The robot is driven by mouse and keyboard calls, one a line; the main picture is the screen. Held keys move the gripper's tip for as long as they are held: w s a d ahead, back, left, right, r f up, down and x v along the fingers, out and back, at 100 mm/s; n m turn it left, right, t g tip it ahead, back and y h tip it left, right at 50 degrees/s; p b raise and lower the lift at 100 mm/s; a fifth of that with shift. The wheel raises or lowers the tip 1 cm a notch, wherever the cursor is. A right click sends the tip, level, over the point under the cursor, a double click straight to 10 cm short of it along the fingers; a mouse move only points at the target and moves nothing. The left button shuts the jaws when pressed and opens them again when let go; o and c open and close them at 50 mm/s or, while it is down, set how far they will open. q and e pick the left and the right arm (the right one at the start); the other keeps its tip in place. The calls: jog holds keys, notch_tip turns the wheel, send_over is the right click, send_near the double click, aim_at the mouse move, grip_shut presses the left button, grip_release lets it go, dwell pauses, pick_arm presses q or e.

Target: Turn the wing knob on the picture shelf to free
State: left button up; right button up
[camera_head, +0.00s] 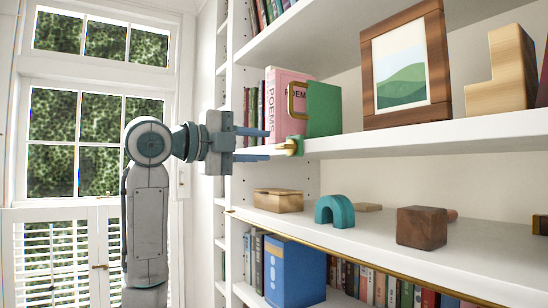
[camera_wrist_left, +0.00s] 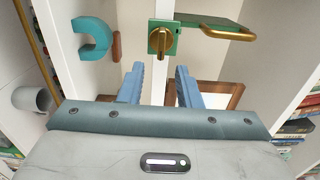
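The brass wing knob (camera_head: 287,146) sits on a small green mount at the front edge of the picture shelf (camera_head: 430,138). In the left wrist view the wing knob (camera_wrist_left: 160,41) shows just beyond the fingertips, its wing roughly in line with the gap between them. My left gripper (camera_head: 268,145) is open and empty, its two blue fingers pointing at the knob, one above the other in the head view. The fingers (camera_wrist_left: 160,76) look apart from the knob. My right gripper is in neither view.
A green piece (camera_head: 323,109) with a brass handle (camera_head: 297,100) stands on the shelf just above the knob, beside a pink book (camera_head: 283,95). A framed picture (camera_head: 405,65) stands farther right. A teal arch (camera_head: 335,211) and wooden boxes lie on the shelf below.

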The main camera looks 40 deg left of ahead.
pick_arm(q)
jog(key=b+v, duration=0.1)
jog(key=v, duration=0.5)
jog(key=shift+b, duration=0.4)
